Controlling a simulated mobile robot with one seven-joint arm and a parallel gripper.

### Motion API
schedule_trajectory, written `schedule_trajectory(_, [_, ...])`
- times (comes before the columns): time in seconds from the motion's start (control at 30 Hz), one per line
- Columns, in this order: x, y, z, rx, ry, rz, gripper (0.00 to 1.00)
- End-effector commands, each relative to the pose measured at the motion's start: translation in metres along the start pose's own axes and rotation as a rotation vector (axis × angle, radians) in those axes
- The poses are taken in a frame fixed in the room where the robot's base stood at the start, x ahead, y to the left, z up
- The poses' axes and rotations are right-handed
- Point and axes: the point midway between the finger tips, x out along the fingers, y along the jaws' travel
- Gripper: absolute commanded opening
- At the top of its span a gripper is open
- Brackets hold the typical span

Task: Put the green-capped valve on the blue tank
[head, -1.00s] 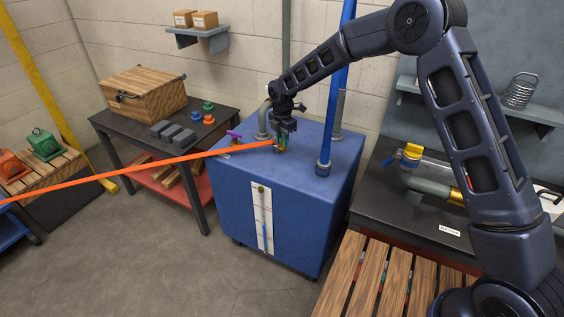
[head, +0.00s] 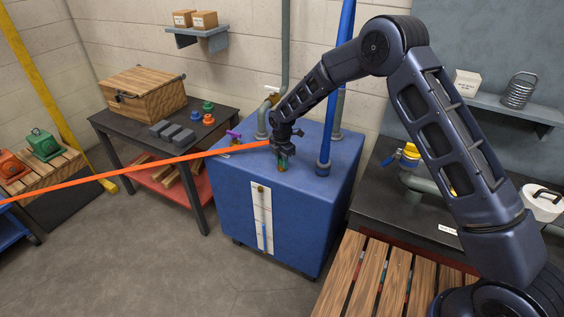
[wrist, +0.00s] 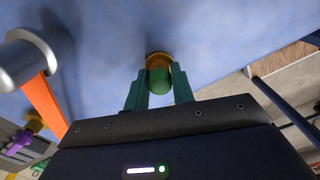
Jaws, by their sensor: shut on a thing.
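The valve's round brass part shows beyond the cap, against the blue tank top. In the head view the valve (head: 282,168) is small beneath the fingers and mostly hidden. I cannot tell whether it touches the tank top.
An orange band (head: 150,165) crosses to the tank top, close left of my gripper. A blue upright pipe (head: 325,150) stands to the right, and a purple-handled fitting (head: 233,135) to the left. A dark bench (head: 380,195) with a yellow-and-blue fitting (head: 410,153) is at right.

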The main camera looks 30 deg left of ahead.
Motion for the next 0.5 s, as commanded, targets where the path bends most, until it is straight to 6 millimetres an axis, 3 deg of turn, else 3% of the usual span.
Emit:
schedule_trajectory(0.27, [0.0022,0.0001,0.0003,-0.001,0.0,0.0,0.0])
schedule_trajectory(0.3, [0.0017,0.0002,0.0002,-0.001,0.0,0.001,0.32])
schedule_trajectory(0.37, [0.0017,0.0002,0.0001,-0.001,0.0,0.0,0.44])
schedule_trajectory(0.5, [0.0016,0.0001,0.0001,-0.001,0.0,0.0,0.46])
